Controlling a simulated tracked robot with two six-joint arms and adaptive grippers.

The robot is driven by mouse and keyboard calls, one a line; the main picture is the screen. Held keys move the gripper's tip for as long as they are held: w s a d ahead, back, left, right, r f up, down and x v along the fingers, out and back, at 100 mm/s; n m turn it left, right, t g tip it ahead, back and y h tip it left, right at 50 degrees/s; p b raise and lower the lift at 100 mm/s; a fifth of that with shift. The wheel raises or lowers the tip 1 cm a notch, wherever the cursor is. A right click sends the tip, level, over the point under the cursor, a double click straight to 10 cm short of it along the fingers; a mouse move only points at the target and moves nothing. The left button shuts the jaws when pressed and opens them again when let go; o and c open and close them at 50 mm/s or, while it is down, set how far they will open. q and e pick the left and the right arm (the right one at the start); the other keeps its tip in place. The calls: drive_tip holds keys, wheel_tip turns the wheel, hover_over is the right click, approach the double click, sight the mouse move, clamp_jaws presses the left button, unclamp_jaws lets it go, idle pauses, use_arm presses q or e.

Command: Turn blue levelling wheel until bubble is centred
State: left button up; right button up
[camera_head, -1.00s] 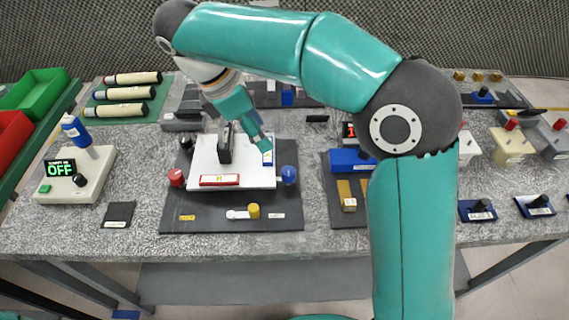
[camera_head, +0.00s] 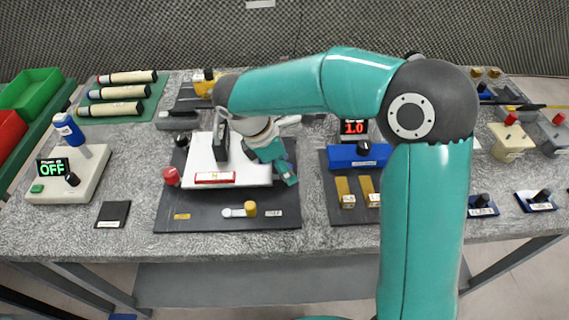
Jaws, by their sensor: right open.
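A white levelling plate (camera_head: 243,174) stands on a dark base board (camera_head: 202,219). A red-framed vial (camera_head: 215,178) lies along its front edge; the bubble is too small to place. A red wheel (camera_head: 171,176) is at the plate's front left corner and a black wheel (camera_head: 181,140) at its back left. My right gripper (camera_head: 287,172) is open and points down at the plate's front right corner. The blue levelling wheel is hidden behind it, so I cannot tell whether the fingers touch it. My left gripper is out of view.
A black upright part (camera_head: 221,141) stands on the plate. A yellow knob (camera_head: 249,209) sits on the board in front. A blue block (camera_head: 358,156) with a red 1.0 display (camera_head: 354,127) stands to the right. A box reading OFF (camera_head: 88,187) is at left.

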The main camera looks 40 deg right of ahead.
clamp_jaws()
drive_tip(key=shift+r, duration=0.1)
idle(0.3)
drive_tip(key=shift+m+g+p, duration=0.5)
drive_tip(key=shift+m+p, duration=0.45)
drive_tip(key=shift+m, duration=0.25)
drive_tip(key=m+g+y+p, duration=0.1)
drive_tip(key=m+p, duration=0.1)
drive_tip(key=m, duration=0.1)
drive_tip(key=shift+d+m, duration=0.1)
drive_tip(key=shift+m, duration=0.2)
drive_tip(key=m+y+p, duration=0.1)
drive_tip(key=m, duration=0.2)
drive_tip(key=shift+w+m+g, duration=0.1)
drive_tip(key=shift+m+g, duration=0.2)
drive_tip(key=shift+g, duration=0.1)
drive_tip(key=shift+m+y+p, duration=0.55)
drive_tip(key=shift+m+y, duration=0.35)
drive_tip(key=shift+m, duration=1.1)
